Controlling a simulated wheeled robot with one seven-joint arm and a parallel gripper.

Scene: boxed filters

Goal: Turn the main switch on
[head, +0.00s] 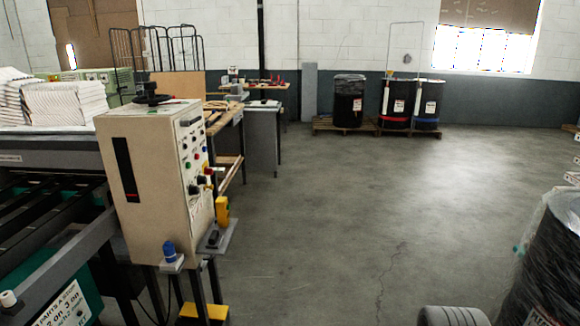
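A beige control box (148,215) stands at the left on the end of a machine frame. Its narrow right-hand face is a control panel (193,160), seen at a steep angle. The panel carries small coloured buttons and dark knobs, with a black knob (195,189) low on it. I cannot tell which control is the main switch or how it is set. A yellow piece (222,211) sits beside the panel's lower edge. My gripper is not in view. A rounded grey part at the bottom edge, right of centre, may be mine.
A blue-topped piece (169,250) sits on a small ledge at the box's foot. A wrapped dark drum (550,265) stands at the right front. Drums on pallets (365,129) stand at the back. The middle floor is clear.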

